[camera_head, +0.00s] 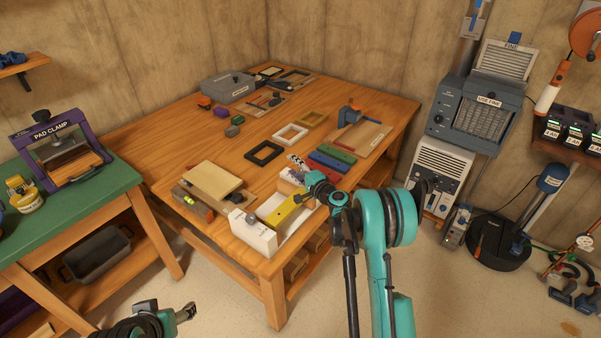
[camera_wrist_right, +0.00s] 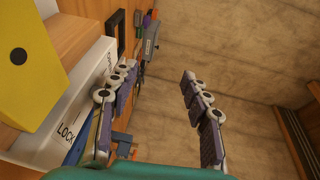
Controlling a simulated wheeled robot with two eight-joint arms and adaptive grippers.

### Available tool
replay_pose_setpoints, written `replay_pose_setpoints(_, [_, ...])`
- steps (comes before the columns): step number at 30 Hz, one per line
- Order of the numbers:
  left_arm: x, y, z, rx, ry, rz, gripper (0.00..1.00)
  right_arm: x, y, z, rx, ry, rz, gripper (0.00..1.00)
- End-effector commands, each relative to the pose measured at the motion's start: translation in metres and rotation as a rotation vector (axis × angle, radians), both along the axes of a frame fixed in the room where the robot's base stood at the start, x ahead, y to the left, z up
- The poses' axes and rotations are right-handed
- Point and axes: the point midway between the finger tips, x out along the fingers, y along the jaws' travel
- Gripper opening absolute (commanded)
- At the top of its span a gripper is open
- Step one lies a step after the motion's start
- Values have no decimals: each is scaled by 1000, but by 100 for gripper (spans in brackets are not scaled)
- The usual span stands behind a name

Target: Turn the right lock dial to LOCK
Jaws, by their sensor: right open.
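A white fixture (camera_head: 262,240) sits at the front edge of the wooden workbench, with a yellow block (camera_head: 283,211) in it. Its left end carries a grey round knob (camera_head: 249,219). My right gripper (camera_head: 298,167) is over the fixture's right end and hides part of it. In the right wrist view, the fingers of the right gripper (camera_wrist_right: 160,74) are apart with nothing between them. The white panel (camera_wrist_right: 40,150) with the word LOCK is beside the left finger, and the yellow block (camera_wrist_right: 28,58) is farther left. I cannot make out the right dial. My left gripper (camera_head: 187,312) is low at the left, away from the bench.
Blue, green and red bars (camera_head: 332,157) lie behind the fixture. A wooden board (camera_head: 212,181) lies to its left. A blue clamp (camera_head: 349,113) stands on a board at the right. Black (camera_head: 264,153), white and tan frames lie mid-bench. Bare bench top (camera_head: 185,125) shows at the left.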

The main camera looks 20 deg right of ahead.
Motion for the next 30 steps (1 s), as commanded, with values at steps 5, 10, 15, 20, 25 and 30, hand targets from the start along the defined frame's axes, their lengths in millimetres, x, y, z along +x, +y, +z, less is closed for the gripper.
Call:
replay_pose_setpoints(5, [0, 0, 5, 0, 0, 0, 63, -1, -21, -10, 419, 191, 86, 48])
replay_pose_setpoints(10, [0, 0, 8, 0, 0, 0, 63, -9, -44, -24, 814, 400, 156, 48])
replay_pose_setpoints(15, [0, 0, 11, 0, 0, 0, 63, -22, -69, -39, 1156, 598, 214, 48])
replay_pose_setpoints(20, [0, 0, 13, 0, 0, 0, 63, -33, -82, -47, 1344, 728, 247, 48])
replay_pose_setpoints(25, [0, 0, 9, 0, 0, 0, 63, -29, -77, -50, 1392, 767, 258, 48])
replay_pose_setpoints(30, [0, 0, -1, 0, 0, 0, 63, -9, -58, -51, 1390, 765, 257, 48])
